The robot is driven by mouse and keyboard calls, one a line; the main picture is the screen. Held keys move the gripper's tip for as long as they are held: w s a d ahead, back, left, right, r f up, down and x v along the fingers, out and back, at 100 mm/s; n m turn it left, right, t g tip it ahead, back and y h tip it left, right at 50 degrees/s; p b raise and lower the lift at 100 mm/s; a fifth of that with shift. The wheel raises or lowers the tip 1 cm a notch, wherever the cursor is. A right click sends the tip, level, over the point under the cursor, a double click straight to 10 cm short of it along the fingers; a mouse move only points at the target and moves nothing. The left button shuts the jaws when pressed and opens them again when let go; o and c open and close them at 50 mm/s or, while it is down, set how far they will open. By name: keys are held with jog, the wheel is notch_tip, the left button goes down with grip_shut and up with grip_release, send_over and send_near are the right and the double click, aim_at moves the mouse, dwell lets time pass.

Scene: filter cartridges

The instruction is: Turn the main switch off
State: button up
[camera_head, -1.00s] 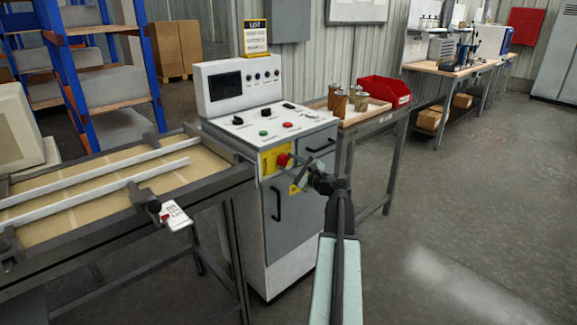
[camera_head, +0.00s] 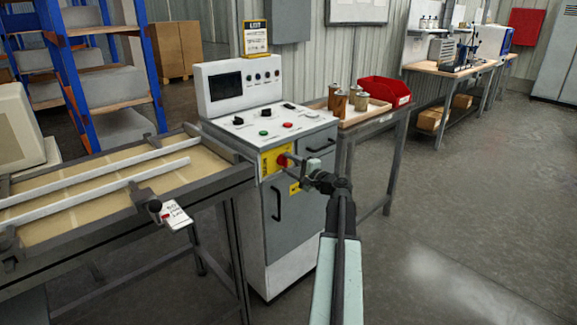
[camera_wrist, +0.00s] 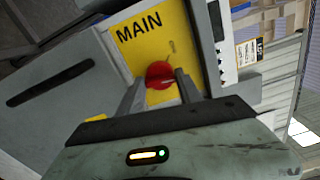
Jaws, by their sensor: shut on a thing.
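The main switch is a red knob (camera_wrist: 160,73) on a yellow plate (camera_wrist: 158,38) marked MAIN. It also shows as a small red spot (camera_head: 282,160) on the front of the grey and white control cabinet (camera_head: 272,230). My gripper (camera_wrist: 160,80) is shut on the red knob, with one finger on each side of it. In the head view my gripper (camera_head: 290,160) reaches the knob from the right. The fingers and the hand hide part of the knob and the plate's lower edge.
A conveyor table (camera_head: 120,185) with a hanging white tag (camera_head: 175,215) stands left of the cabinet. A side table (camera_head: 370,125) with brown cartridges (camera_head: 340,103) and a red bin (camera_head: 384,91) stands right of it. The floor at the right is clear.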

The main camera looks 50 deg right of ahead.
jog(key=n, duration=1)
jog(key=shift+w+d+r, duration=0.15)
jog(key=shift+w+r, duration=0.05)
jog(key=shift+w, duration=0.05)
jog(key=shift+n, duration=0.4)
jog(key=o, duration=1.4)
jog(key=shift+s, duration=0.1)
